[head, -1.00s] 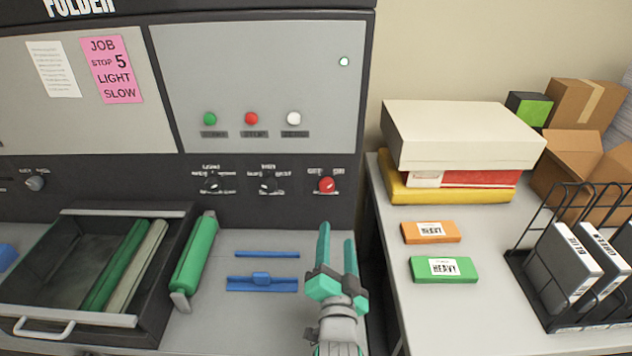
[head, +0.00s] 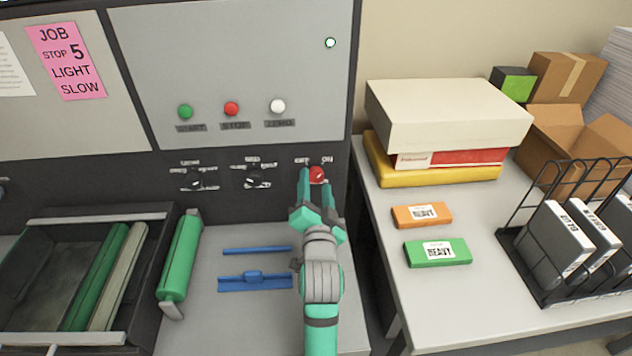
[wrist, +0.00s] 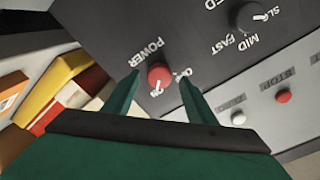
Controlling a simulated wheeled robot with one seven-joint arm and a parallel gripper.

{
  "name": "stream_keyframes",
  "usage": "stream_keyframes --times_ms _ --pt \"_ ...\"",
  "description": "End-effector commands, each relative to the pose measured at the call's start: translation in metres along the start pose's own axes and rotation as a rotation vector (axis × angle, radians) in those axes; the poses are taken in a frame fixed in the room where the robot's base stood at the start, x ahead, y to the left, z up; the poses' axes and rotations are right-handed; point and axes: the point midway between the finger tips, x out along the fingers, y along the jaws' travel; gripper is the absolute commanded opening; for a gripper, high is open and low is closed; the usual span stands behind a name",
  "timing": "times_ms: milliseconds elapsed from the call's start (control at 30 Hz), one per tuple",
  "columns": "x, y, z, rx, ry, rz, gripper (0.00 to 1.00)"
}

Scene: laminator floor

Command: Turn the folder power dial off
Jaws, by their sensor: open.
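The red power dial (head: 317,175) sits at the right end of the folder's dark lower panel. In the wrist view the dial (wrist: 160,76) shows a white pointer mark, with the word POWER beside it and other lettering partly hidden by a finger. My gripper (head: 317,177) is open, its two green fingers reaching up to the panel on either side of the dial. In the wrist view my gripper's fingertips (wrist: 158,76) are apart, with the dial between them. I cannot tell whether they touch it.
Two black dials (head: 253,181) are left of the power dial. Green, red (head: 231,108) and white buttons sit above. An open drawer (head: 100,217) with rollers and a green roller (head: 180,258) lie at left. A side table (head: 445,320) holds boxes and a wire rack (head: 560,290).

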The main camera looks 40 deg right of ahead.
Motion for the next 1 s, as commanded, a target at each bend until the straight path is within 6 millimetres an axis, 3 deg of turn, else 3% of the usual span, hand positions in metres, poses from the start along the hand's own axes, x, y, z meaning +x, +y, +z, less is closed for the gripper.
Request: stream_keyframes --times_ms 200,500,667,700,1000 --pt "0.015 0.001 -0.001 0.001 0.002 0.001 0.51" --pt "0.017 0.001 -0.001 0.000 0.002 0.001 0.51" --pt "0.017 0.001 -0.001 0.000 0.002 0.001 0.13" --pt "0.017 0.001 -0.001 0.000 0.002 0.001 0.10" --pt "0.017 0.001 -0.001 -0.030 0.003 0.001 0.10"
